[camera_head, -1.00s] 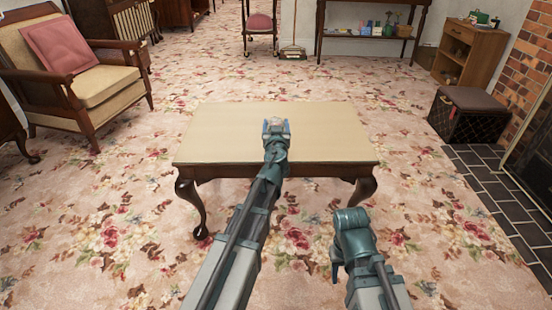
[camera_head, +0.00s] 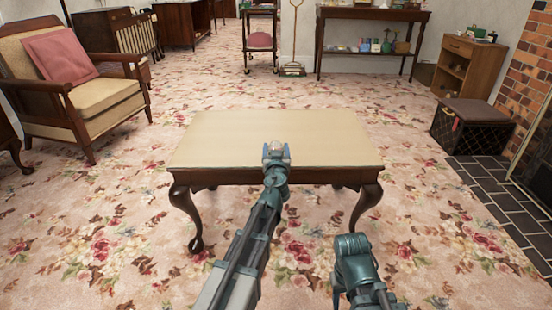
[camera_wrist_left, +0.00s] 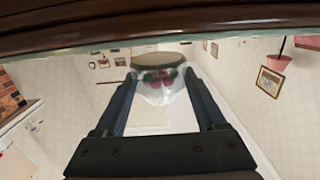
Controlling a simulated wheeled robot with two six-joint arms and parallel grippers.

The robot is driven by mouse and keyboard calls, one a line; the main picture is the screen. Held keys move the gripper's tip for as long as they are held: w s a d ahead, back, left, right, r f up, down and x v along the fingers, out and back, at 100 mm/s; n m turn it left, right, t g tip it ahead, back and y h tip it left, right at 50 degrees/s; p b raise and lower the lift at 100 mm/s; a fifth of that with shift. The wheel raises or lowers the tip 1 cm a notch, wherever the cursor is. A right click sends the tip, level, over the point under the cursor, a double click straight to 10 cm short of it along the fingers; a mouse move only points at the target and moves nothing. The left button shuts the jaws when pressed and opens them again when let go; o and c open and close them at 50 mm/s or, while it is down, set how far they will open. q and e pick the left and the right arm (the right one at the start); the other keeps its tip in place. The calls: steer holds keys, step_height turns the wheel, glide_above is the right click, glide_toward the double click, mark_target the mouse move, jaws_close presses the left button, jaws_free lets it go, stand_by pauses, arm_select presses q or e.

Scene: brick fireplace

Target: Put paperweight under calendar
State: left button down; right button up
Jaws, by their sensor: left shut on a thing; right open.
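My left gripper (camera_head: 277,152) is shut on a clear glass paperweight (camera_wrist_left: 160,88) with a reddish centre. In the left wrist view it sits between the two dark fingers. In the head view its pale top shows at the fingertips, in line with the front part of the tabletop. I cannot tell its height over the table. My right gripper (camera_head: 352,270) is open, low in front of the table, its fingers mostly hidden. I cannot make out a calendar in either view.
A wooden table (camera_head: 220,135) with a bare top and curved legs stands ahead. An armchair (camera_head: 85,85) is at left. A black box stool (camera_head: 470,125) and a small cabinet (camera_head: 470,65) stand at right. A side table (camera_head: 370,13) with small items stands behind. Carpet between is clear.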

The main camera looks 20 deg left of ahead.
arm_select(q)
steer(key=shift+f+b, duration=0.3)
steer(key=shift+f, duration=0.5)
steer(key=shift+f, duration=0.15)
jaws_free()
steer(key=shift+r, duration=0.3)
steer(key=v, duration=1.2)
steer(key=shift+p, duration=0.35)
steer(key=shift+f, duration=0.2)
